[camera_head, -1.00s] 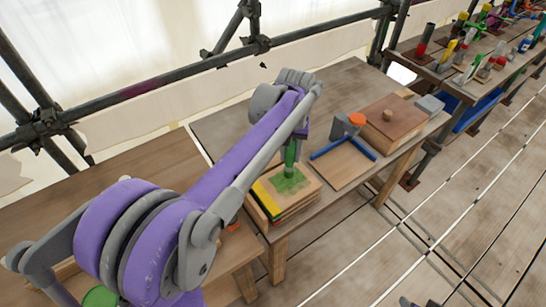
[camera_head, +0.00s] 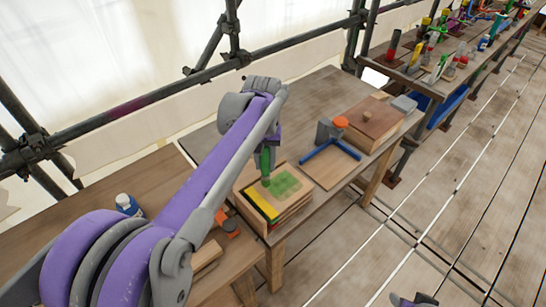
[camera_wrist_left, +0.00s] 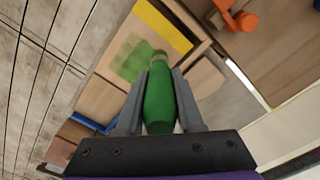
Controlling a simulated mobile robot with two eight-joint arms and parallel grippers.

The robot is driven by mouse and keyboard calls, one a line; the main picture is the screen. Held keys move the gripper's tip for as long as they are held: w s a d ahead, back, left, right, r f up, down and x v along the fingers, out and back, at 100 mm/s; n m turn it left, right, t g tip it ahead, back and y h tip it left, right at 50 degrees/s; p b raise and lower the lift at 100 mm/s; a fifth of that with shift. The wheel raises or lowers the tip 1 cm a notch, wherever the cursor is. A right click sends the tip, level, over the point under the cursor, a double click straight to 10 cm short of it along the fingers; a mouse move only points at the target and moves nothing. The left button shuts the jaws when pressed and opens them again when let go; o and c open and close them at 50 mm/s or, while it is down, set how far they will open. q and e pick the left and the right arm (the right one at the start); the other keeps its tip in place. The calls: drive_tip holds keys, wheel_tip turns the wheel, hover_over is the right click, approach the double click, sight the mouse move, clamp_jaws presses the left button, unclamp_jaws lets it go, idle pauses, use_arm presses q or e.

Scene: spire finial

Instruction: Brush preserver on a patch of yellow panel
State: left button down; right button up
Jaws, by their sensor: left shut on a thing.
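My left gripper (camera_head: 266,148) is shut on a green brush (camera_head: 265,162), held upright over the panel. In the left wrist view the brush (camera_wrist_left: 160,100) sits between both fingers. The wooden panel (camera_head: 299,186) lies on top of a stack, with a yellow strip (camera_head: 261,204) along one edge and a green patch (camera_head: 284,187) on its bare wood. The brush's lower end is at the left side of the green patch, close to the yellow strip; I cannot tell whether it touches. A grey and purple piece at the bottom edge may be my right gripper (camera_head: 412,300); its jaws are unclear.
A blue bottle (camera_head: 127,205) stands left. Scaffold poles (camera_head: 215,66) run behind.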

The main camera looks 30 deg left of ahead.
sight(265, 149)
use_arm(q)
drive_tip(key=shift+w+r, duration=0.25)
drive_tip(key=shift+r, duration=0.35)
drive_tip(key=shift+s+r+p, duration=0.25)
drive_tip(key=shift+r+p, duration=0.45)
drive_tip(key=shift+r, duration=0.5)
drive_tip(key=shift+r+p, duration=0.3)
drive_tip(key=shift+r, duration=0.35)
use_arm(e)
drive_tip(key=r, duration=0.1)
drive_tip(key=w+r, duration=0.1)
drive_tip(key=r, duration=0.1)
drive_tip(key=shift+r, duration=0.2)
drive_tip(key=shift+s, duration=0.15)
